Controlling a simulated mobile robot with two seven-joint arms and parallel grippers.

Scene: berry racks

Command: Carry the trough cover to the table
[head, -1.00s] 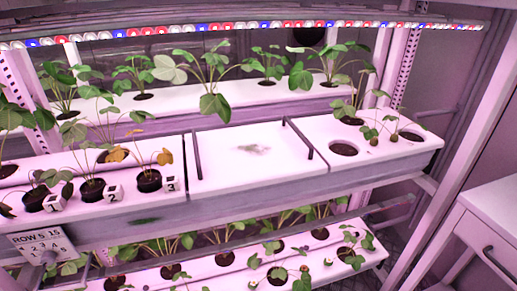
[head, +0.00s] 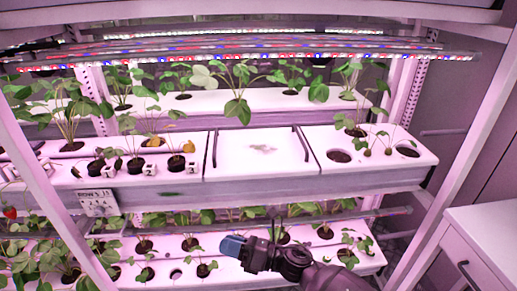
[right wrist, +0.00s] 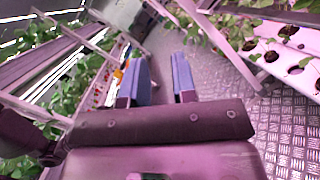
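The trough cover (head: 259,153) is a white flat panel with a dark smudge. It lies on the middle-level trough, with a dark bar handle at its left and right ends. The white table (head: 485,222) stands at the lower right, partly cut off by the frame. My right gripper (head: 232,247) is in front of the lower trough, below the cover and apart from it. In the right wrist view its two blue fingers (right wrist: 161,75) are apart with nothing between them. My left gripper is not in view.
Plants in pots fill the trough left of the cover, near small numbered cubes (head: 153,169). Open planting holes (head: 339,156) lie to its right. A row sign (head: 98,202) hangs at the front left. Slanted rack posts (head: 470,120) flank the shelves. The tabletop's visible part is bare.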

